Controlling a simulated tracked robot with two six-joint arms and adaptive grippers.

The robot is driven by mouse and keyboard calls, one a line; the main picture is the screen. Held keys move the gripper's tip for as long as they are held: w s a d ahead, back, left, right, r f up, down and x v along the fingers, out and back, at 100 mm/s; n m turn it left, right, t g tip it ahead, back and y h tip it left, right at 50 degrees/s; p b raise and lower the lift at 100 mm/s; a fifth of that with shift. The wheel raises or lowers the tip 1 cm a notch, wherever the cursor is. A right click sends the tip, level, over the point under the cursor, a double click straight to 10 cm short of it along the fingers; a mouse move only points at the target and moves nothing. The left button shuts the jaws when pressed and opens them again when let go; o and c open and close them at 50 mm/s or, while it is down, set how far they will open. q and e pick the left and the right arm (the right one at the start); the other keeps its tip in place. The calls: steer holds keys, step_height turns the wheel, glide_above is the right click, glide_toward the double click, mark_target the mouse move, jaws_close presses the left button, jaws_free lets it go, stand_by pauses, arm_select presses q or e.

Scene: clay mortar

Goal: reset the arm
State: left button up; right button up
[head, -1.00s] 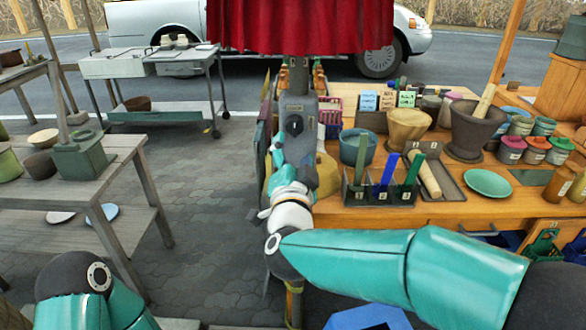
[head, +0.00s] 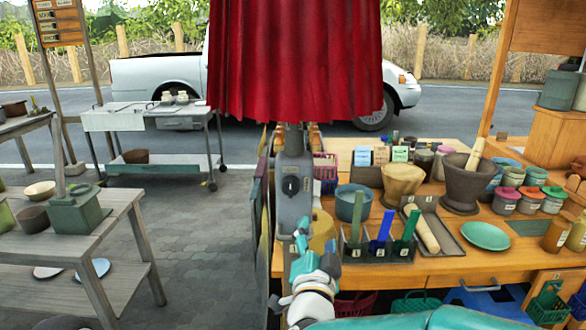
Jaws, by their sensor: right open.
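My right gripper (head: 303,228) is in the lower middle of the head view, at the left end of the wooden workbench (head: 440,267). It points away from me, in front of a grey post-like fixture (head: 292,185). It is open, and I see nothing held in it. My teal right arm comes in along the bottom edge from the right, mostly cut off. Only a sliver of my left arm shows at the bottom left edge; my left gripper is out of view.
The workbench holds a mortar with pestle (head: 469,180), a tan bowl (head: 401,184), a blue pot (head: 352,203), a compartment holder (head: 350,252), a green plate (head: 486,236) and several jars. A red curtain (head: 295,60) hangs ahead. Grey paving (head: 210,240) is clear between the tables.

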steer(key=w+d+f+g+h+p, duration=0.1)
steer(key=w+d+f+g+h, duration=0.1)
steer(key=d+f, duration=0.7)
steer(key=s+d+f+n+g+y+p, duration=0.1)
steer(key=s+d+f+g, duration=0.15)
steer(key=f, duration=0.65)
steer(key=s+d+f+n+g+y+p, duration=0.1)
steer(key=s+d+f+g, duration=0.15)
steer(key=f, duration=0.65)
steer(key=s+f+n+g+y, duration=0.25)
steer(key=s+f+g, duration=0.25)
steer(key=s+f, duration=0.8)
steer(key=s+a+f+n+g+y, duration=0.1)
steer(key=s+a+g, duration=0.1)
steer(key=s, duration=0.4)
steer(key=s+a+f+n+g+y, duration=0.1)
steer(key=s+a+n+g+y, duration=0.1)
steer(key=s, duration=0.5)
steer(key=shift+s+a+f+g, duration=0.15)
steer(key=shift+a+f+g, duration=0.2)
steer(key=shift+a+g, duration=0.55)
